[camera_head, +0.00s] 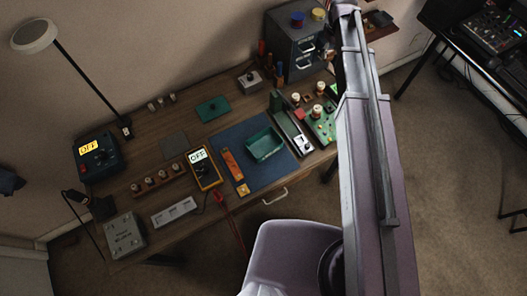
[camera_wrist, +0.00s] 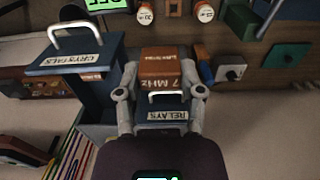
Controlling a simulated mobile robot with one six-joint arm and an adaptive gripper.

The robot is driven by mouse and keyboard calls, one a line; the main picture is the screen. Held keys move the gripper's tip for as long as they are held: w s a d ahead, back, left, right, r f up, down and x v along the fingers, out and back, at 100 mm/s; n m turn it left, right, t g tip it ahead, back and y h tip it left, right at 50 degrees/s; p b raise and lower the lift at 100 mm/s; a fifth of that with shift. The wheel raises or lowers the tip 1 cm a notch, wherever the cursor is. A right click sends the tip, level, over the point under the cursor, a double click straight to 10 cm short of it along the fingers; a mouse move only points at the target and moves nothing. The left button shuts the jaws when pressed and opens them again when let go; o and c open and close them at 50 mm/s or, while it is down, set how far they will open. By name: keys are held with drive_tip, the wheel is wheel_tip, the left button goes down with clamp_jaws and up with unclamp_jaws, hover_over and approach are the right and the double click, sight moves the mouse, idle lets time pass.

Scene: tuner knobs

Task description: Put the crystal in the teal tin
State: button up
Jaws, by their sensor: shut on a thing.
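The crystal (camera_wrist: 162,68) is an orange-brown block marked "7 MHz" in the wrist view. My gripper (camera_wrist: 161,88) is shut on it, with one finger on each side. The teal tin (camera_head: 265,144) is an open, empty-looking tray on the blue mat (camera_head: 232,138) in the head view. My gripper is not clearly visible in the head view; my arm runs up the right side to near the drawer cabinet (camera_head: 291,52), away from the tin. The tin cannot be made out in the wrist view.
A drawer labelled "CRYSTALS" (camera_wrist: 80,62) is beside my gripper, and one labelled "RELAYS" (camera_wrist: 163,116) is below it. A yellow meter (camera_head: 204,168), an orange strip (camera_head: 233,165) and a green circuit board (camera_head: 321,122) are near the tin. A lamp (camera_head: 35,37) stands left.

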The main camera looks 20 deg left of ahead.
sight(327, 61)
drive_tip(key=shift+s+f+b, duration=0.15)
drive_tip(key=shift+f+b, duration=0.45)
drive_tip(key=shift+f, duration=0.25)
wheel_tip(327, 61, down, 4)
drive_tip(key=b, duration=0.3)
drive_tip(key=shift+r+b, duration=0.1)
drive_tip(key=shift+b, duration=0.3)
drive_tip(key=shift+s, duration=0.2)
